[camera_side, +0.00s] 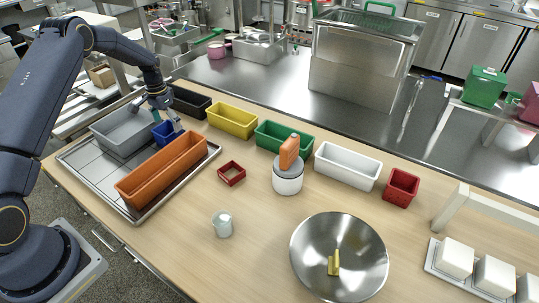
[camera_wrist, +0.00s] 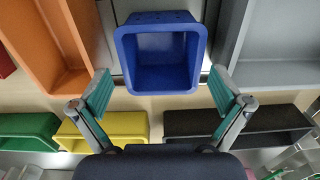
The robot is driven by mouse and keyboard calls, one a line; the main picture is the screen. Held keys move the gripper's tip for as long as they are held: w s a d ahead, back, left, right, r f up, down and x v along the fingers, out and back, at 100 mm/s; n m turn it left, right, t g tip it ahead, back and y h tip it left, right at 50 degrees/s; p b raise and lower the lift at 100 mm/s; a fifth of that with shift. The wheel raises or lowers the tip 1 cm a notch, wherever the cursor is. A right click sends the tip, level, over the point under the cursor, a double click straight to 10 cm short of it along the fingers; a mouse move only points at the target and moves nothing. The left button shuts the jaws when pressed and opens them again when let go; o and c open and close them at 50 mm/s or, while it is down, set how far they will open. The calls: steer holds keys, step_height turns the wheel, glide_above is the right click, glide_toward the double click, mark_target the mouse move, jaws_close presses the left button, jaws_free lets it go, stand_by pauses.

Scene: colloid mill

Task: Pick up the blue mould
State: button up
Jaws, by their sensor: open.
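The blue mould (camera_side: 165,133) is a small open box. In the side view it sits on the metal tray (camera_side: 150,211), between the grey mould and the orange mould, partly hidden by my gripper. In the wrist view the blue mould (camera_wrist: 160,52) is upper centre, its open top facing the camera. My gripper (camera_side: 168,118) is over it in the side view. In the wrist view my gripper (camera_wrist: 160,90) is open, with green-padded fingers apart at either side of the mould's near edge. Nothing is held.
The orange mould (camera_side: 163,171) and grey mould (camera_side: 121,128) stand close on either side. Behind are black (camera_side: 190,101), yellow (camera_side: 232,120), green (camera_side: 272,137) and white moulds (camera_side: 347,167). A steel bowl (camera_side: 310,250) stands at front right.

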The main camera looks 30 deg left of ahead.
mark_target(164, 133)
steer(key=f, duration=0.5)
steer(key=shift+s+a, duration=0.1)
steer(key=shift+s, duration=0.2)
steer(key=c, duration=1.1)
